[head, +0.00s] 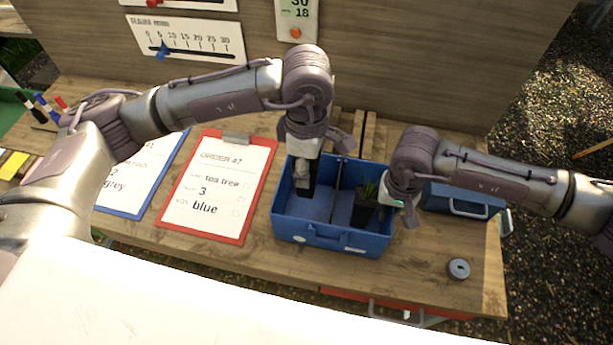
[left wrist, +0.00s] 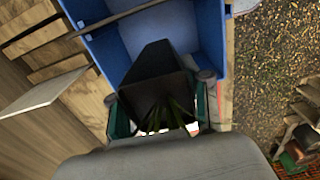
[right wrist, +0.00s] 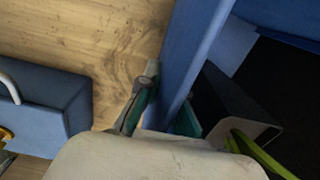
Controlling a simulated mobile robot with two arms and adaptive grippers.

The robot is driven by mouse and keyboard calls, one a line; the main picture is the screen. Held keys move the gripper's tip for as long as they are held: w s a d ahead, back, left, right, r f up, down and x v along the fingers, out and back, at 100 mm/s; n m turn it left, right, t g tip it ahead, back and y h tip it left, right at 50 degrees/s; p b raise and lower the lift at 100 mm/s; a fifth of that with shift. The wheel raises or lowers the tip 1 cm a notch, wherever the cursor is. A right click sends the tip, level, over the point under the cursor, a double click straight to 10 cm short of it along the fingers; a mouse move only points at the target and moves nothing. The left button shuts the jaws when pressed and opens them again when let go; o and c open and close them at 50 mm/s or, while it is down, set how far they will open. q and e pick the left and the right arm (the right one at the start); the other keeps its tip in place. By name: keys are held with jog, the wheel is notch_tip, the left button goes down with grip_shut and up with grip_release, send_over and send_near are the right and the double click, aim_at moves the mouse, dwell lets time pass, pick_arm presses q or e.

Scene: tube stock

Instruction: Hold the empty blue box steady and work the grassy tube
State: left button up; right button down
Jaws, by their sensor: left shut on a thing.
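The blue box (head: 350,240) stands on the bench, split by a divider (head: 337,192). My left gripper (head: 304,160) is shut on a black tube (head: 307,182) over the box's left compartment; I cannot tell if it touches the floor. Its thin grassy leaves (left wrist: 163,117) show in the left wrist view. A second black tube (head: 363,211) with green leaves stands in the right compartment, so the box is not empty. It also shows in the right wrist view (right wrist: 238,105). My right gripper (right wrist: 163,108) straddles the box's right wall (right wrist: 187,60), its fingers close against both faces.
A clipboard with a red edge (head: 213,195) lies left of the box, and a blue one (head: 140,180) beyond it. A closed blue case (head: 455,203) sits to the right, behind my right arm. A grey round piece (head: 459,268) lies near the bare front right corner.

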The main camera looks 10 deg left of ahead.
dwell(0.3)
jog(key=c, duration=1.2)
grip_release()
jog(key=shift+c, duration=0.2)
jog(key=shift+r, duration=0.1)
notch_tip(320, 180, up, 12)
jog(key=shift+f, duration=0.1)
